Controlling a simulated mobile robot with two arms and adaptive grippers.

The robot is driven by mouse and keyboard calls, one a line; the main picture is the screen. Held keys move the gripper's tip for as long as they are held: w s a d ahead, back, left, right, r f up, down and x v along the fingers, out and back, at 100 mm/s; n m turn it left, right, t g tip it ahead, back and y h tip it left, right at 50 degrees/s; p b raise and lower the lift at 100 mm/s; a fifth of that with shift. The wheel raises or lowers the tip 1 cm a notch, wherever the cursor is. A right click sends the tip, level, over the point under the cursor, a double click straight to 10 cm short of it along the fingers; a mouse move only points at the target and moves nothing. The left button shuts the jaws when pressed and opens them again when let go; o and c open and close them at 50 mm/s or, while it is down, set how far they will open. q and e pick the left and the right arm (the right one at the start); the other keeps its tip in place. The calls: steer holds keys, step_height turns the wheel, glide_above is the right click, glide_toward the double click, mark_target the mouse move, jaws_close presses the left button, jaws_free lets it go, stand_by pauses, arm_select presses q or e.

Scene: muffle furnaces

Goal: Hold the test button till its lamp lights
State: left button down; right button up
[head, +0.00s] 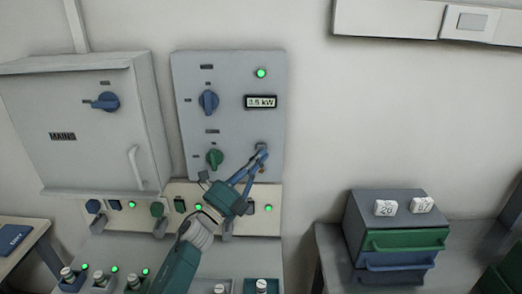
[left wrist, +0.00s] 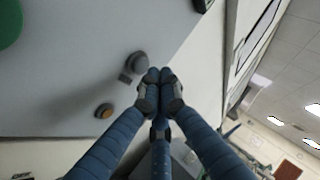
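The grey control panel (head: 228,120) on the wall has a lit green lamp (head: 261,73) at its top right. My left gripper (head: 262,150) is at the panel's lower right, its fingers covering part of that corner. In the left wrist view, the gripper's fingertips (left wrist: 160,77) are together with nothing seen between them. A round grey button (left wrist: 139,63) is just beside the tips; I cannot tell whether they touch it. A small amber lamp (left wrist: 103,110) is near the button; whether it is lit is unclear. My right gripper is not in view.
The panel carries a blue knob (head: 208,101), a green knob (head: 215,158) and a kW display (head: 261,102). A MAINS cabinet (head: 88,155) stands left. A drawer block (head: 390,205) with numbered white pieces is at right. Open wall lies between panel and drawers.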

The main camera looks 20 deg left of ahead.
arm_select(q)
steer(key=shift+w+a, duration=0.15)
steer(key=shift+w, duration=0.15)
steer(key=shift+w+a+b, duration=0.1)
steer(key=shift+w+b, duration=0.3)
steer(key=shift+b, duration=0.1)
stand_by(0.5)
stand_by(0.4)
steer(key=shift+s+d+p, duration=0.25)
steer(key=shift+s+p, duration=0.05)
steer(key=shift+s, duration=0.55)
steer(key=s+p, duration=0.1)
steer(key=s, duration=0.1)
steer(key=s+d, duration=0.1)
steer(key=s, duration=0.1)
steer(key=shift+s+d+p, duration=0.2)
steer(key=shift+s+p, duration=0.2)
